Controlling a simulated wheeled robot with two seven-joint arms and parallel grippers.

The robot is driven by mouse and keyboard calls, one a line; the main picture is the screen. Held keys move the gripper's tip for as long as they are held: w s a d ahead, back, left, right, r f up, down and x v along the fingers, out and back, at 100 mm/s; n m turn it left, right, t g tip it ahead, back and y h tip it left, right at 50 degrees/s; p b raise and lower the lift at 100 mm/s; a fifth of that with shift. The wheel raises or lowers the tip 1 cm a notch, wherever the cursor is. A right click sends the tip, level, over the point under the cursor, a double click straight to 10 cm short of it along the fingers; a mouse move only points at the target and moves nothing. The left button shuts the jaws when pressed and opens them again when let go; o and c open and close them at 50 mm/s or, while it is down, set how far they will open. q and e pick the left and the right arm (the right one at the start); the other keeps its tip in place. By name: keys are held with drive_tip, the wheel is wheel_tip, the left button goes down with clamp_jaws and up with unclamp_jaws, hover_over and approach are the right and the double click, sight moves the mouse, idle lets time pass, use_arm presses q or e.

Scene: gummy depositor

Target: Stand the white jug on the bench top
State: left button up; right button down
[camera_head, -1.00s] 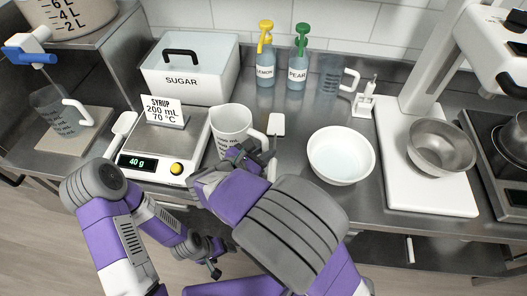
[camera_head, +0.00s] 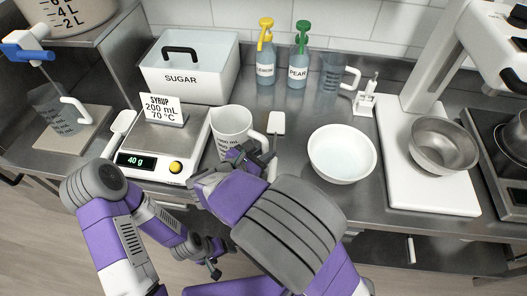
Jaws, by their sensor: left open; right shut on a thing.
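The white jug (camera_head: 229,124) with dark measuring marks is upright at the bench's front, just right of the scale. Its handle is on its right side. My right gripper (camera_head: 262,152) is at the handle and shut on it; the fingers partly hide the jug's lower right. I cannot tell whether the jug's base touches the bench top (camera_head: 290,188). My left gripper (camera_head: 214,268) is open and empty, low in front of the bench edge.
The scale (camera_head: 160,160) reading 40 g stands left of the jug, with a syrup card behind. A white spatula (camera_head: 276,124) lies to its right, then a white bowl (camera_head: 342,154). The sugar bin (camera_head: 190,80) and the pump bottles (camera_head: 298,72) stand behind.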

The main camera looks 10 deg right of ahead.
drive_tip(key=c, duration=0.9)
unclamp_jaws()
drive_tip(key=p+v, duration=0.2)
drive_tip(key=v, duration=0.5)
drive_tip(key=shift+s+a+r, duration=0.15)
drive_tip(key=shift+s+a, duration=0.05)
